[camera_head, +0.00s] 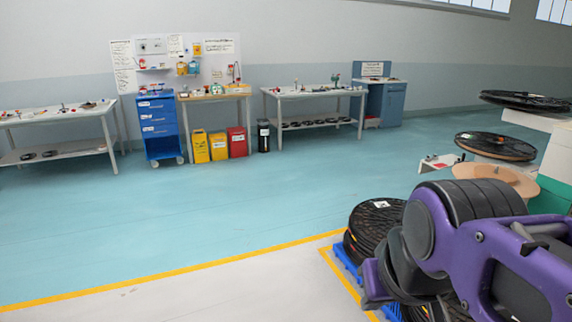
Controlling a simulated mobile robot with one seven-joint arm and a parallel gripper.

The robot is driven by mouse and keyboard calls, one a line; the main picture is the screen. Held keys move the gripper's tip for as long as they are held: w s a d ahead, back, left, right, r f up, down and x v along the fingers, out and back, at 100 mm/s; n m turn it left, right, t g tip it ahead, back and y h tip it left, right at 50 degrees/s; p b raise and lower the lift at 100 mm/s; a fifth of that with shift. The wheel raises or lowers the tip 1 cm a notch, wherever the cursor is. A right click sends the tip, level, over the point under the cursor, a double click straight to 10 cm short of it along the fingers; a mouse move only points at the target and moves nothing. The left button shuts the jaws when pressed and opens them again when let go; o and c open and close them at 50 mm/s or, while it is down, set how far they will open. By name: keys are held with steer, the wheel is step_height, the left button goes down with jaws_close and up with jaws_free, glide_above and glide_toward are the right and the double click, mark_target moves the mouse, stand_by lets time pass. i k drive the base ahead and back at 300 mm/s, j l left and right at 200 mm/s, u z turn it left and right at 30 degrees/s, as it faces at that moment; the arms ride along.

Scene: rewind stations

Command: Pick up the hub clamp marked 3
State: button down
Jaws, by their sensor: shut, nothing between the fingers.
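I cannot make out a hub clamp marked 3 in the head view. Small items lie on the far left workbench (60,115) and on the far middle workbench (315,89), but they are too small to tell apart or read. My purple and black arm fills the lower right of the picture. Its fingers do not show, so my gripper is out of view. My arm hides part of the floor and the stacked reels behind it.
A blue drawer cart (158,127), yellow bins (201,147), a red bin (238,143) and a blue cabinet (385,103) stand along the wall. Black reels (375,218) sit close at right, others beyond. The teal floor (170,220) between is clear.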

mark_target(524, 94)
steer(key=i+z, duration=0.1)
steer(key=i, duration=1.05)
steer(key=i+u, duration=0.25)
steer(key=i, duration=0.3)
steer(key=i+l+u, duration=0.1)
steer(key=i+u, duration=0.15)
steer(key=i, duration=0.3)
steer(key=i+u, duration=0.2)
steer(key=i, duration=2.2)
steer(key=i+j+z, duration=0.15)
steer(key=i+z, duration=0.25)
steer(key=i, duration=0.7)
steer(key=i+l+z, duration=0.1)
steer(key=i+z, duration=0.85)
steer(key=i+l+z, duration=0.1)
steer(key=i+z, duration=1.1)
steer(key=i+j+z, duration=0.1)
steer(key=i+z, duration=0.3)
steer(key=i, duration=0.2)
